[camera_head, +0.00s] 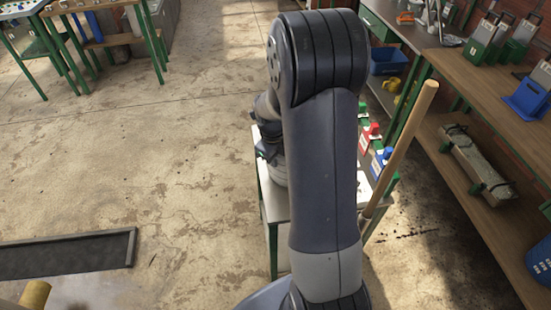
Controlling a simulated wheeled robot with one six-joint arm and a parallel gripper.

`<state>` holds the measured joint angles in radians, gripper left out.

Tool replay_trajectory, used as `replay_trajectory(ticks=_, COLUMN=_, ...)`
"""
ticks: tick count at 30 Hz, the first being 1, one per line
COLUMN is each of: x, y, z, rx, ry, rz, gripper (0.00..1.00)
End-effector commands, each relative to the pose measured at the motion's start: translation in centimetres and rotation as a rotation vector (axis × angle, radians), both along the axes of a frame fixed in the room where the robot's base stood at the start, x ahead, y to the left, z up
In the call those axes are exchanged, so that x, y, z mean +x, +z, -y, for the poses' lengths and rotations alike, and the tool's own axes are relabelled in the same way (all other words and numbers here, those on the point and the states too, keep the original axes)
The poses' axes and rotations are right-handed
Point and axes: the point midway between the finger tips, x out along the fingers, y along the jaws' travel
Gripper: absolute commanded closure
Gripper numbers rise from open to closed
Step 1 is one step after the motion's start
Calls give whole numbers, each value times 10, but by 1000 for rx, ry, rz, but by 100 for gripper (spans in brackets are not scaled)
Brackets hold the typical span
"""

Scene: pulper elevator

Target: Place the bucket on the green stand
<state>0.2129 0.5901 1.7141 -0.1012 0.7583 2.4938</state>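A small table with green legs and a pale top (276,212) stands in the middle, largely hidden behind my arm; I cannot tell whether it is the green stand. A pale, rounded thing (279,174), perhaps the bucket, shows at the left edge of my arm, over the tabletop. Most of it is hidden. My gripper (267,150) is a dark shape just above and beside this pale thing. My arm hides its fingers, so I cannot tell whether it is open, shut or holding something.
Red and blue-capped containers (372,140) stand right of my arm. A wooden pole (405,145) leans by the table. A long workbench with a shelf (480,235) fills the right side. A dark floor mat (65,255) lies at lower left. The floor on the left is mostly open.

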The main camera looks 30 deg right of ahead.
Motion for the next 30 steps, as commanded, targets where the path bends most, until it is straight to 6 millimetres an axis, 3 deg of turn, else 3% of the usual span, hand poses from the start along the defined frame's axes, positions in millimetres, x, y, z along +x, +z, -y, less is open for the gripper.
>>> replay_trajectory(ticks=13, x=0, y=-10, z=0, rx=-1, ry=1, rz=3, gripper=100)
replay_trajectory(ticks=21, x=0, y=-8, z=0, rx=0, ry=1, rz=1, gripper=76)
replay_trajectory(ticks=30, x=0, y=-5, z=0, rx=0, ry=1, rz=1, gripper=76)
